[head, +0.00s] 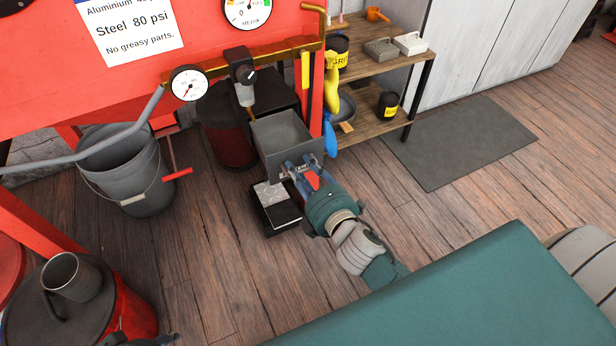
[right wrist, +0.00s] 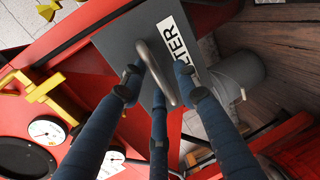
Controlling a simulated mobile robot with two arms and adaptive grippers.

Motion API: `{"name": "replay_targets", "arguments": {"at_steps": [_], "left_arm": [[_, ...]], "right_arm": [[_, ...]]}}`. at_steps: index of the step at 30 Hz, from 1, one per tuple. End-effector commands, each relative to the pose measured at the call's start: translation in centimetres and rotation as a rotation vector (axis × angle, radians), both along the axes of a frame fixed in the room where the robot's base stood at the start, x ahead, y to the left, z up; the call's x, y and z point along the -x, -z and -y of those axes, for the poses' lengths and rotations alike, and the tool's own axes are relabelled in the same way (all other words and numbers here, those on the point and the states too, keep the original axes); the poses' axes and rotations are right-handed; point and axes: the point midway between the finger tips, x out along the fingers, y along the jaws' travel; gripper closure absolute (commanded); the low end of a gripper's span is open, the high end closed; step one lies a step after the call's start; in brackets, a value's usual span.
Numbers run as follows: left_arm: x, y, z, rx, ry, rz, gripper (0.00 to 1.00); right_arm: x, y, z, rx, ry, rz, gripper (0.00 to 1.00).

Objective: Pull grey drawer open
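The grey drawer (head: 281,131) sticks out toward me from under the red machine, and its open top shows a grey, empty-looking inside. Its front (right wrist: 150,30) bears a white label (right wrist: 178,40), partly hidden, ending in "LTER". A curved metal handle (right wrist: 155,72) stands on that front. My right gripper (head: 306,174) is at the drawer front. In the right wrist view its blue fingers (right wrist: 157,82) are bent in around the handle and appear shut on it; exact contact is partly hidden.
A grey bucket (head: 125,170) stands left of the drawer. A black box with a light top (head: 272,203) sits on the floor just below it. A wooden shelf (head: 375,130) is at the right. Wooden floor and a grey mat (head: 455,145) lie clear further right.

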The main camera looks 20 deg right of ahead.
Motion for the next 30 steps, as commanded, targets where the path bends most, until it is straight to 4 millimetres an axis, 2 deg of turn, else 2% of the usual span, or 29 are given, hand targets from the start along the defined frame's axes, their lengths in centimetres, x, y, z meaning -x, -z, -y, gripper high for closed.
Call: {"name": "replay_targets", "arguments": {"at_steps": [5,12,16,21,30], "left_arm": [[0.0,0.0,0.0,0.000,0.000,0.000,0.60],[0.0,0.0,0.0,0.000,0.000,0.000,0.60],[0.0,0.0,0.0,0.000,0.000,0.000,0.60],[0.0,0.0,0.0,0.000,0.000,0.000,0.60],[0.0,0.0,0.0,0.000,0.000,0.000,0.60]], "right_arm": [[2.8,-0.4,0.1,-0.001,0.000,-0.004,0.69],[7.9,-1.5,0.3,-0.001,0.002,-0.007,0.69],[9.9,-1.9,0.4,-0.001,0.002,-0.007,0.69],[11.2,-2.3,0.4,-0.001,0.001,-0.005,0.69],[11.4,-2.4,0.4,0.000,0.000,-0.002,0.69]]}}
